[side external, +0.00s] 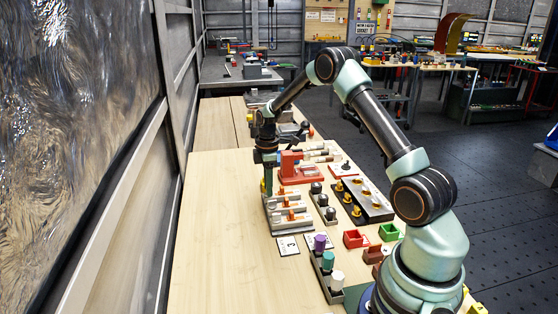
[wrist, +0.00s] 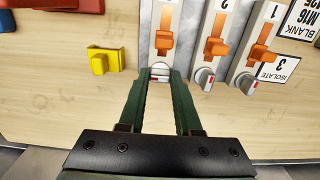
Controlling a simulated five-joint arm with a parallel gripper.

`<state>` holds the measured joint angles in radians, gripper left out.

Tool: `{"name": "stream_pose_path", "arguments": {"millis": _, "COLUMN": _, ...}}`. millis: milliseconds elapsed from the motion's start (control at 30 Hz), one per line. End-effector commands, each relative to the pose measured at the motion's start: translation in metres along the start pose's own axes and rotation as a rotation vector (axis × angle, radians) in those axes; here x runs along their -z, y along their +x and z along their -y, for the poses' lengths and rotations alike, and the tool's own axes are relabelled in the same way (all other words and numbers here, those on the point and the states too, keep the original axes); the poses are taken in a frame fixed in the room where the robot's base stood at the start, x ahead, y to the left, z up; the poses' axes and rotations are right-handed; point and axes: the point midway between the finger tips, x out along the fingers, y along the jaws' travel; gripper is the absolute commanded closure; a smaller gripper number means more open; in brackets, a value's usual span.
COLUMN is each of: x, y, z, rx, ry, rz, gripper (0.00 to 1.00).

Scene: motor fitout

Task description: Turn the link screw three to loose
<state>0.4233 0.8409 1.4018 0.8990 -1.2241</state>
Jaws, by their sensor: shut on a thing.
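Three grey link strips with orange links stand side by side in the wrist view; two carry the numbers 2 (wrist: 222,10) and 1 (wrist: 268,15). The leftmost strip (wrist: 148,15) has an orange link (wrist: 163,42), and its number is not readable. My gripper (wrist: 160,76) is shut on the grey link screw (wrist: 160,68) at this strip's near end. The screw is partly hidden between the fingers, with a bit of red showing. The other two screws (wrist: 206,79) sit tilted in their strips.
A yellow block (wrist: 105,60) lies left of the fingers, and a red fixture (side external: 300,173) stands behind the strips. Coloured pegs (side external: 328,261) and bins (side external: 389,232) are nearer. The wooden bench (side external: 220,235) is clear at left.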

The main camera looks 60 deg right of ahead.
Motion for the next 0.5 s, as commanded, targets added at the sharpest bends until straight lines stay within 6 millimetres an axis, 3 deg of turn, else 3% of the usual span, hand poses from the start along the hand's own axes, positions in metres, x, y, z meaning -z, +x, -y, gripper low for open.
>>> {"name": "stream_pose_path", "arguments": {"millis": 33, "x": 0.0003, "y": -0.0020, "z": -0.0001, "rx": 0.000, "ry": -0.002, "rz": 0.000, "gripper": 0.64}}
{"name": "stream_pose_path", "arguments": {"millis": 67, "x": 0.0003, "y": -0.0020, "z": -0.0002, "rx": 0.000, "ry": -0.002, "rz": 0.000, "gripper": 0.55}}
{"name": "stream_pose_path", "arguments": {"millis": 367, "x": 0.0002, "y": -0.0012, "z": 0.0000, "rx": 0.000, "ry": 0.000, "rz": 0.000, "gripper": 0.55}}
{"name": "stream_pose_path", "arguments": {"millis": 500, "x": 0.0004, "y": -0.0099, "z": -0.0006, "rx": -0.002, "ry": 0.000, "rz": -0.001, "gripper": 0.55}}
